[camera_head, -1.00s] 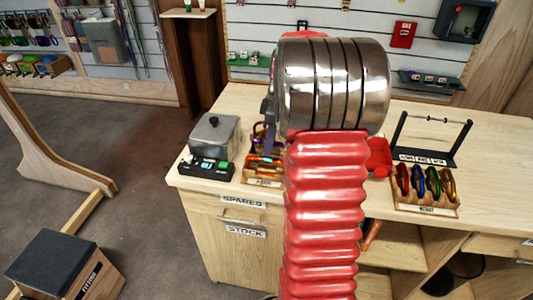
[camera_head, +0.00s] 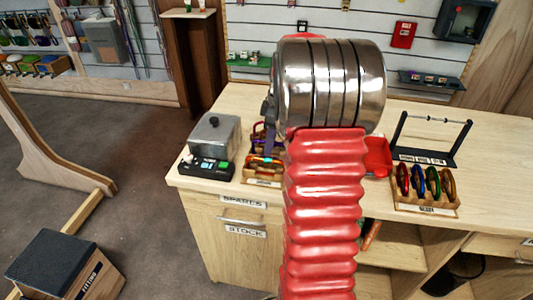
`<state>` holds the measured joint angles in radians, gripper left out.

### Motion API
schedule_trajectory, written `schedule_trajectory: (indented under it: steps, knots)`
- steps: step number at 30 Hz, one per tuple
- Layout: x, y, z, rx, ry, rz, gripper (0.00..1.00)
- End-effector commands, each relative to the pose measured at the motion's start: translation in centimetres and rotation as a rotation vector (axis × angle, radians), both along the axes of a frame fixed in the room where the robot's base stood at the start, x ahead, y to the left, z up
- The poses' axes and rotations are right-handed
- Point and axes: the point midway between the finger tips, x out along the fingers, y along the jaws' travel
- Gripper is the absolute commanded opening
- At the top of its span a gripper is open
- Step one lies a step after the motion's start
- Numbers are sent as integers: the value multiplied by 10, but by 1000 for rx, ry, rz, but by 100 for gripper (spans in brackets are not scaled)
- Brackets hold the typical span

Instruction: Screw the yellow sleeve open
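My red, ribbed arm with its steel joint fills the middle of the view and hides much of the workbench. A dark grey part of my gripper (camera_head: 269,137) shows at the left edge of the joint, beside a purple carabiner (camera_head: 257,136). The rest of the gripper is hidden, so I cannot tell whether it is open or holds anything. An orange carabiner (camera_head: 264,161) lies on a wooden rack (camera_head: 262,181) just below. I cannot make out a yellow sleeve on any of them.
On the workbench (camera_head: 490,200), a grey box (camera_head: 214,135) and a black button panel (camera_head: 206,167) stand at left. At right are a rack of several coloured carabiners (camera_head: 425,208), a black stand with a bar (camera_head: 434,156) and a red bin (camera_head: 378,157). The bench's far right is clear.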

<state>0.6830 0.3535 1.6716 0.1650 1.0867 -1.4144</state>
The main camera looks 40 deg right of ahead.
Motion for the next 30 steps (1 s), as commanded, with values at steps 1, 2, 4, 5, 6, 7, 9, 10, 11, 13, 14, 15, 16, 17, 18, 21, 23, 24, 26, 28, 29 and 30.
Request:
schedule_trajectory:
  steps: [1, 2, 4, 5, 6, 7, 9, 10, 11, 13, 14, 15, 16, 17, 18, 21, 23, 24, 26, 28, 29, 30]
  knots:
    - [0, -1, 0, 0, 0, 0, 34]
    - [1, -1, 0, 0, 0, 0, 34]
    - [1, -2, 0, 0, 0, 0, 34]
    - [1, -2, 0, 0, 0, 0, 34]
    - [2, -3, 0, 0, 0, 0, 34]
    - [2, -3, 0, 0, 0, 0, 34]
    - [3, -4, 0, 1, 1, 0, 34]
    - [3, -4, 0, 1, 1, 0, 34]
    - [3, -4, 0, 1, 1, 0, 34]
    - [4, -5, 0, 1, 1, 0, 34]
    - [4, -5, -1, 1, 1, 0, 34]
    - [4, -6, -1, 1, 1, 0, 34]
    - [5, -6, 0, 1, 1, 0, 34]
    - [5, -7, 0, 1, 1, 0, 34]
    - [5, -7, 0, 1, 1, 0, 34]
    - [5, -7, 0, 0, 0, 0, 34]
    - [5, -7, 1, 0, 0, 0, 34]
    - [5, -7, 2, 0, 0, 0, 34]
    - [5, -7, 3, 0, 0, 0, 34]
    - [5, -7, 5, 0, 0, 0, 34]
    - [5, -7, 6, 0, 0, 0, 34]
    - [5, -7, 7, 0, 0, 0, 34]
